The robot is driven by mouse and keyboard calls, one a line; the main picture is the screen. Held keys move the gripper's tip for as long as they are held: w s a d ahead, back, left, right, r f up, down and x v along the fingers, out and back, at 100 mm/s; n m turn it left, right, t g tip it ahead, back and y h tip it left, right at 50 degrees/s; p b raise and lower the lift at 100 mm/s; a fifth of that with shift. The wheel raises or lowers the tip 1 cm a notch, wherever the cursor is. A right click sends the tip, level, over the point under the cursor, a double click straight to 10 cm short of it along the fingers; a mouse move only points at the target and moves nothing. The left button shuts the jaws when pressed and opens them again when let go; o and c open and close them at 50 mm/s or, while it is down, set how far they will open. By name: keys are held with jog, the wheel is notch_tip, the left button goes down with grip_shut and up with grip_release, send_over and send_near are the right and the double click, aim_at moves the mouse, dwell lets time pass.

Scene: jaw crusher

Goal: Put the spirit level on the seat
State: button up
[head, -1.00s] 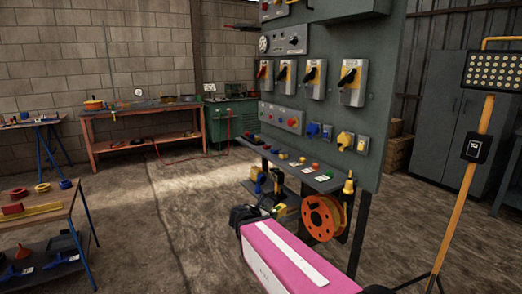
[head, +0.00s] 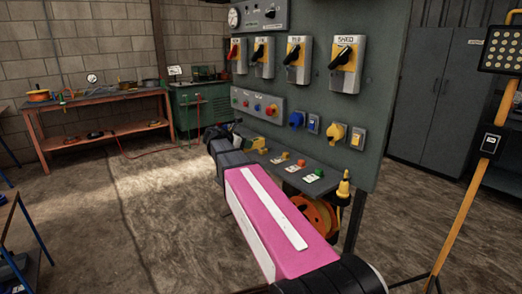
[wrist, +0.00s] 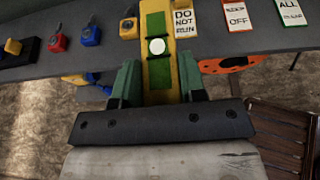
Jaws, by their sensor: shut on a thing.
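My gripper (wrist: 159,85) has green fingers shut on the spirit level (wrist: 157,20), a yellow bar with green faces and a round pale vial. The level points away from me, its far part over the grey shelf edge in the wrist view. A dark brown slatted wooden surface (wrist: 281,130) shows at the lower right of the wrist view, below the shelf. I cannot tell whether it is the seat.
The grey shelf (head: 325,187) under the switch panel (head: 385,110) carries coloured buttons and cards, including a "DO NOT RUN" card (wrist: 184,18). An orange reel (head: 320,217) sits below it. A lamp stand (head: 470,205) is at the right. Floor at left is open.

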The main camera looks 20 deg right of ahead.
jog(key=shift+w+d+r, duration=0.3)
jog(key=shift+w+r, duration=0.15)
jog(key=shift+r, duration=0.1)
jog(key=shift+w+d+r, duration=0.25)
jog(key=shift+w+r, duration=0.2)
jog(key=shift+r, duration=0.1)
jog(key=shift+w+d, duration=0.15)
jog(key=shift+d, duration=0.2)
send_over(265, 159)
notch_tip(265, 159, down, 6)
jog(key=shift+f, duration=0.25)
jog(key=shift+w+d+f, duration=0.1)
jog(key=shift+d+f, duration=0.05)
jog(key=shift+f, duration=2)
jog(key=shift+f, duration=0.1)
jog(key=o, duration=1)
